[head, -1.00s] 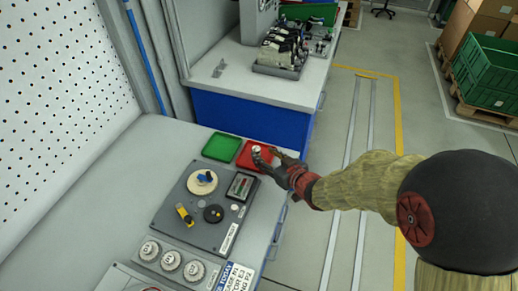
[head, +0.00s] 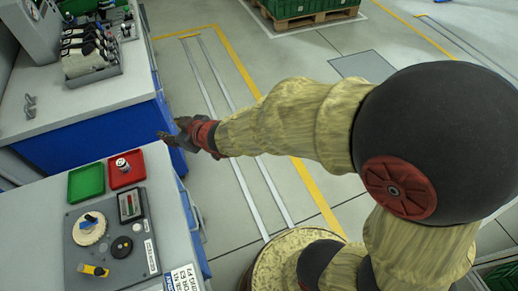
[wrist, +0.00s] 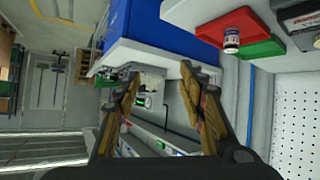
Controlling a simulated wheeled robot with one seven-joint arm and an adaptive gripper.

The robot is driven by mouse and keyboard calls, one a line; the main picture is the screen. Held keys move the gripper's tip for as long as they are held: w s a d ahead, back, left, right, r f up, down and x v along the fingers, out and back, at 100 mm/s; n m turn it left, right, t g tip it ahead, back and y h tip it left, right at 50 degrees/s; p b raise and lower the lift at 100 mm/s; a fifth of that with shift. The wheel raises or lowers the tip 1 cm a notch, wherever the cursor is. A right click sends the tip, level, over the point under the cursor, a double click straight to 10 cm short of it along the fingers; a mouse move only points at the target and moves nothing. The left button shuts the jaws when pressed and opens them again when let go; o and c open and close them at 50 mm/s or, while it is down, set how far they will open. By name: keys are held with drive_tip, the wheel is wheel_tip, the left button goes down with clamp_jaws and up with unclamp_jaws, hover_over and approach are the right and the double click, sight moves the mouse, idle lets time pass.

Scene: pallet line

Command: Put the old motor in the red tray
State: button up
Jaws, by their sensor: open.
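The old motor, a small silvery cylinder (head: 122,165), is in the red tray (head: 133,177) on the near grey bench. In the wrist view the motor (wrist: 231,40) also shows against the red tray (wrist: 216,32), at the upper right. My gripper (head: 166,137) is off the bench's right side, over the gap and floor, apart from the tray and the motor. In the wrist view its two fingers (wrist: 158,95) are spread with nothing between them.
A green tray (head: 86,184) lies left of the red one. A grey panel (head: 110,240) with knobs sits in front of them. A second bench (head: 95,108) with a blue side and equipment stands behind.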

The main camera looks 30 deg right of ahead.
drive_tip(key=s+d+r+m+h, duration=0.35)
drive_tip(key=d+r, duration=0.25)
drive_tip(key=d, duration=0.4)
drive_tip(key=s+d+r+m+g, duration=0.1)
drive_tip(key=s+d, duration=0.1)
drive_tip(key=s, duration=0.5)
drive_tip(key=s+d+r+m+g+h, duration=0.1)
drive_tip(key=s+d+g, duration=0.1)
drive_tip(key=s, duration=0.6)
drive_tip(key=s+d+r+m+g, duration=0.1)
drive_tip(key=s+d+r+g, duration=0.1)
drive_tip(key=s, duration=0.5)
drive_tip(key=shift+s+d+h, duration=0.15)
drive_tip(key=shift+d+h, duration=0.2)
drive_tip(key=shift+d, duration=0.45)
drive_tip(key=shift+c, duration=0.3)
